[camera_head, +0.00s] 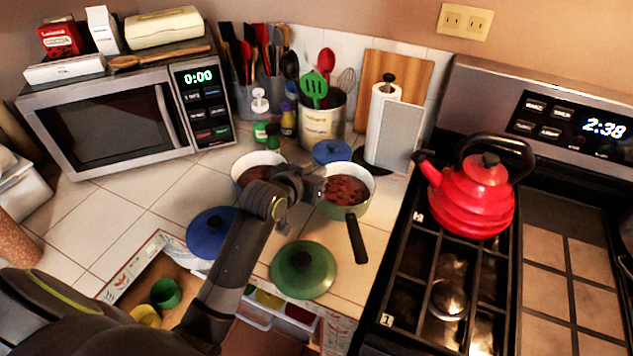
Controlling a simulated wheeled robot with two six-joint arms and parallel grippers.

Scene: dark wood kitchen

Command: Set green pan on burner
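The green pan (345,211) stands on the tiled counter left of the stove. It has a cream rim, reddish-brown chunky food inside and a dark handle (357,238) pointing toward the front. My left gripper (314,187) is at the pan's left rim. Its fingers are small and dark here, so I cannot tell whether they are open or closed on the rim. The stove's front burner (447,299) is bare, with black grates around it. A red kettle (470,203) sits on the grates behind it. My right gripper is not in view.
A green lid (303,270) lies in front of the pan. A second pot (240,168) with food stands to the left, partly behind my arm, and a blue lid (205,238) lies nearby. A paper towel roll (382,125) stands behind the pan. An open drawer (160,265) is below.

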